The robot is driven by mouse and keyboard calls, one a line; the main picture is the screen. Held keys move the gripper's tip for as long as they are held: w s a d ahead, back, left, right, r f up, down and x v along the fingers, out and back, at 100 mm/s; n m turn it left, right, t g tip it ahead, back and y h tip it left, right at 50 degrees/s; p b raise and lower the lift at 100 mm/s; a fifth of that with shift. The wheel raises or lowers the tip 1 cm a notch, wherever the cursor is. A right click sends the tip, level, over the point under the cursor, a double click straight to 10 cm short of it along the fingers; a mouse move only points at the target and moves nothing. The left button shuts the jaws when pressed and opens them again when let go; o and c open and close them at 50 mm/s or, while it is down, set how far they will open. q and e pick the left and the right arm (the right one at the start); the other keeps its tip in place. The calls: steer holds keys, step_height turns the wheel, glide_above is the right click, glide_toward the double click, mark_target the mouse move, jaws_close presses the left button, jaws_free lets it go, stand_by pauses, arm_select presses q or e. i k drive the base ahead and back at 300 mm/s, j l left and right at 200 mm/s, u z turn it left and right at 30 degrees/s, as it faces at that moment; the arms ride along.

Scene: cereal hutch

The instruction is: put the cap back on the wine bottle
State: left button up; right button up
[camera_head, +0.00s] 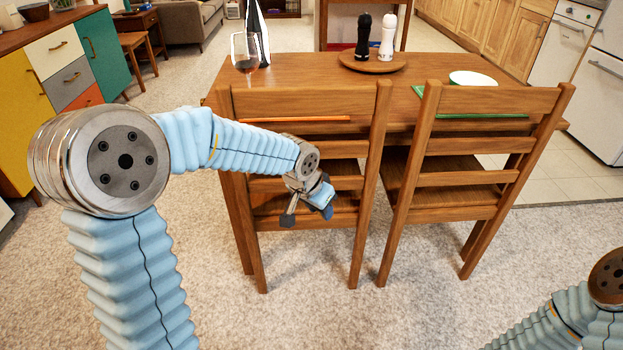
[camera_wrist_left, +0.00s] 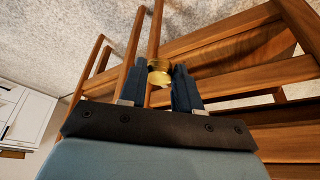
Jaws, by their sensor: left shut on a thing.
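My left gripper (camera_head: 308,214) is in front of the left chair's back, below the table top. In the left wrist view its two dark fingers (camera_wrist_left: 157,72) are shut on a small gold cap (camera_wrist_left: 159,76). The cap cannot be made out in the head view. What looks like the wine bottle (camera_head: 258,34), dark with white, stands on the table at the far left. Its top is cut off by the picture edge. The gripper is well apart from it, nearer to me and lower. My right gripper is out of view.
Two wooden chairs (camera_head: 304,103) (camera_head: 497,100) stand between me and the table (camera_head: 310,72). A wine glass (camera_head: 245,50) stands close in front of the bottle. Black and white mills (camera_head: 363,38) (camera_head: 387,37) stand on a round board. A white bowl (camera_head: 473,78) is at the right.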

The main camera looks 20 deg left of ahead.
mark_target(256, 22)
steer(key=j+u, duration=0.25)
steer(key=u, duration=0.2)
steer(key=i+j+u, duration=0.1)
steer(key=j+u, duration=0.45)
steer(key=u, duration=0.3)
steer(key=i+j+u, duration=0.15)
steer(key=u, duration=0.3)
steer(key=i+j+u, duration=0.15)
steer(key=u, duration=0.25)
steer(key=i+j+u, duration=0.25)
steer(key=u, duration=0.2)
steer(key=i+u, duration=0.4)
steer(key=i+z, duration=0.4)
steer(key=i+j+z, duration=0.35)
steer(key=i+z, duration=0.2)
steer(key=z, duration=0.3)
steer(key=i+z, duration=0.2)
steer(key=z, duration=0.25)
steer(key=i+j+z, duration=0.1)
steer(key=z, duration=0.4)
steer(key=i+j+z, duration=0.2)
steer(key=z, duration=0.3)
steer(key=i+j+z, duration=0.1)
steer(key=j+z, duration=0.15)
steer(key=z, duration=0.2)
steer(key=i+j+z, duration=0.15)
steer(key=j+z, duration=0.25)
steer(key=i+j+z, duration=0.1)
steer(key=j+z, duration=0.3)
